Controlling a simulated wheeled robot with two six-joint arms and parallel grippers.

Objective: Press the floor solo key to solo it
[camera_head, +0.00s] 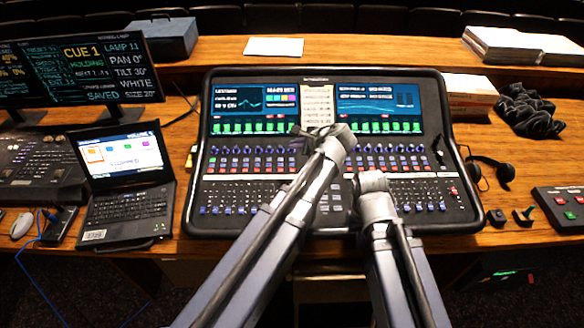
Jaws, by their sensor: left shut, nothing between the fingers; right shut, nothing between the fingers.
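The mixing desk (462,200) is a black console with two lit screens, a pale printed strip between them, and rows of small coloured keys and faders. The labels on its keys are too small to read, so I cannot tell which one is the floor solo key. My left gripper (303,132) is shut and empty over the upper middle of the desk, just below the screens. My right gripper (352,178) is shut and empty over the middle of the lower control rows. Both arms cover part of the central controls. I cannot tell whether either fingertip touches a key.
A laptop (125,205), a lighting console (35,165) and a monitor (80,65) stand at left. Headphones (505,172), a black cloth (525,112) and a small button box (565,207) are at right. Paper (274,47) lies on the shelf behind.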

